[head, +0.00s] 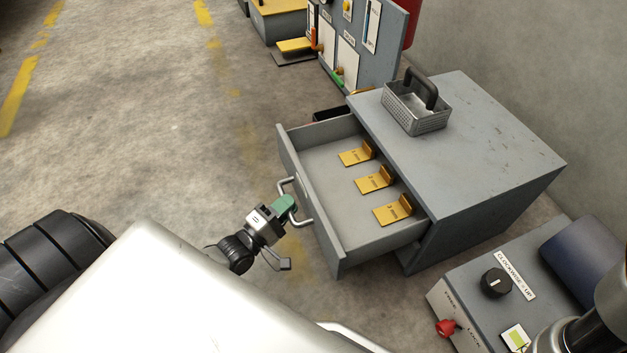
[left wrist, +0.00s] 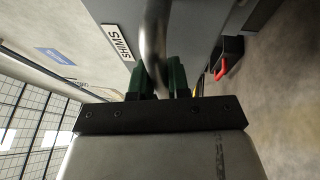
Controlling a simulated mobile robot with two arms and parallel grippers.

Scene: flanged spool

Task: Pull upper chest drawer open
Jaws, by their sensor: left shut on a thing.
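The grey chest (head: 470,130) stands on the floor at the right of the head view. Its upper drawer (head: 325,160) is pulled well out toward the left, and three yellow tabbed plates (head: 375,179) show inside it. My left gripper (head: 287,205), with green finger pads, is shut on the drawer's curved metal handle (head: 304,212). In the left wrist view the handle (left wrist: 154,45) runs between the green fingers (left wrist: 160,82), beside a label reading SHIMS (left wrist: 118,42) on the drawer front. My right gripper is not in view.
A metal basket (head: 416,108) with a black handle sits on the chest. A grey control box (head: 490,290) with a black knob and red button stands at the lower right. A grey panel (head: 360,45) stands behind. Floor left of the drawer is clear.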

